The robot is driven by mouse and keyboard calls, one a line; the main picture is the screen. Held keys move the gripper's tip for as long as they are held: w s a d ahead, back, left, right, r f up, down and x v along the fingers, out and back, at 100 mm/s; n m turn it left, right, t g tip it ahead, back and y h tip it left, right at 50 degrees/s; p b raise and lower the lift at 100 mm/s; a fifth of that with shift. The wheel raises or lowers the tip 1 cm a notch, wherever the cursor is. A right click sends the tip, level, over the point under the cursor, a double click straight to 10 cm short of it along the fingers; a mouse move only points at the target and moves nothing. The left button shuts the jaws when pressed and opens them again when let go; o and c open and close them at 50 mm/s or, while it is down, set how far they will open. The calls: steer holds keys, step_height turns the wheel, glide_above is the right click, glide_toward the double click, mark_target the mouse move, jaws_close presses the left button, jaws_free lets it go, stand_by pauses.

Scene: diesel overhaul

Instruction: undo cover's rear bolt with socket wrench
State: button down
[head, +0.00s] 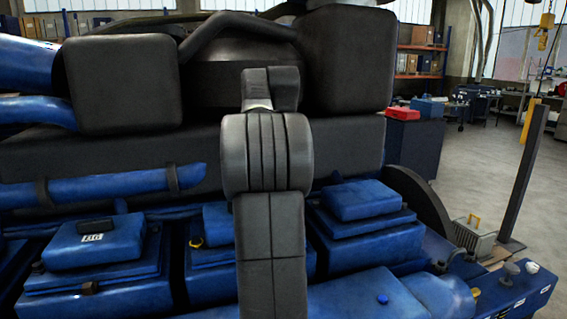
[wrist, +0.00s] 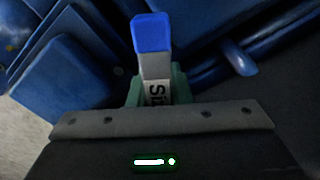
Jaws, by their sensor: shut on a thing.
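In the wrist view my gripper (wrist: 155,98) is shut on a tool with a grey shaft and a blue end (wrist: 151,34). I take it for the socket wrench; part of a label reading "Si" shows on its shaft. Its lower part is hidden by the gripper. In the head view several blue box-shaped covers line the engine's near side. The left one (head: 95,245) carries a white label, apparently "B6", and a black piece on top. I cannot tell which cover the task means, and no rear bolt is clearly visible. My gripper is hidden in the head view.
My arm blocks the middle of the head view. Black blocks (head: 122,85) and blue pipes (head: 100,188) crowd the engine behind the covers. A grey case with a yellow handle (head: 474,238) stands at right, near a dark post (head: 531,170). Open floor lies beyond.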

steer(key=shift+f, duration=0.1)
steer(key=shift+f+b, duration=0.4)
steer(key=shift+f, duration=0.4)
steer(key=shift+r+n+p, duration=0.2)
steer(key=shift+n+p, duration=0.25)
steer(key=shift+n, duration=0.05)
steer(key=shift+f+n, duration=0.15)
steer(key=shift+n, duration=0.35)
steer(key=n, duration=0.8)
steer(key=shift+n, duration=0.3)
steer(key=n, duration=1.2)
